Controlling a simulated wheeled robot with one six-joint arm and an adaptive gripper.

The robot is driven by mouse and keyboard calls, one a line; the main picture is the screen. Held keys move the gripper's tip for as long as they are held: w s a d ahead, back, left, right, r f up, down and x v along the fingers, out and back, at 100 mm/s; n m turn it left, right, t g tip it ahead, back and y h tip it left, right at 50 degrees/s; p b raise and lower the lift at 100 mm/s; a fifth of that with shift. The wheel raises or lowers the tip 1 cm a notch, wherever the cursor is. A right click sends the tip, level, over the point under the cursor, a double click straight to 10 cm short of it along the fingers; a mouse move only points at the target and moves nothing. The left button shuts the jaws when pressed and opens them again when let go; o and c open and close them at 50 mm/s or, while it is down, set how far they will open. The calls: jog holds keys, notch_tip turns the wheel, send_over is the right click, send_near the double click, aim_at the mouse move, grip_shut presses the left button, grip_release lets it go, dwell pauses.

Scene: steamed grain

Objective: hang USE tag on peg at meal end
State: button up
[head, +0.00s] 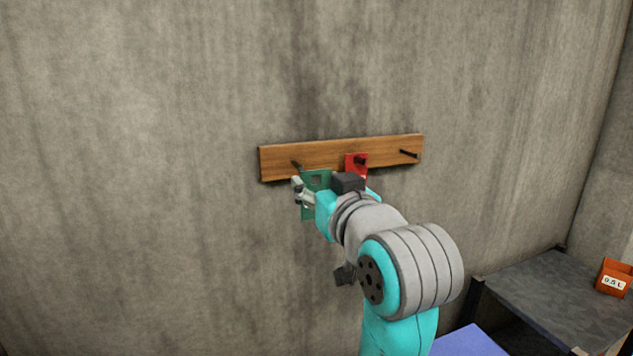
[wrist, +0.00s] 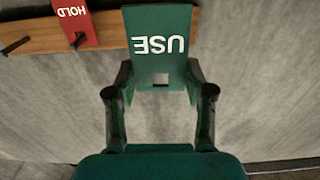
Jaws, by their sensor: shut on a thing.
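My gripper (head: 306,193) is shut on the green USE tag (wrist: 160,22), with one finger at each side edge in the wrist view. The tag has white lettering and a square opening near the fingers. In the head view the green tag (head: 318,177) is in front of the lower edge of the wooden peg board (head: 280,166), beside the left peg (head: 297,165). In the wrist view the tag covers part of the board and the left peg is hidden. I cannot tell whether the tag touches the peg.
A red HOLD tag (head: 356,161) is on the middle peg, also in the wrist view (wrist: 73,18). The right peg (head: 409,153) is bare. A dark table (head: 545,290) with an orange container (head: 614,279) stands at right. The wall left of the board is clear.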

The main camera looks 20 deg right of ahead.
aim_at(298, 169)
jog(key=shift+w+f, duration=0.15)
jog(key=shift+w, duration=1.6)
jog(key=shift+w+f, duration=0.15)
jog(key=shift+w, duration=1.65)
jog(key=shift+w+f, duration=0.15)
jog(key=shift+w, duration=1.6)
jog(key=o, duration=0.9)
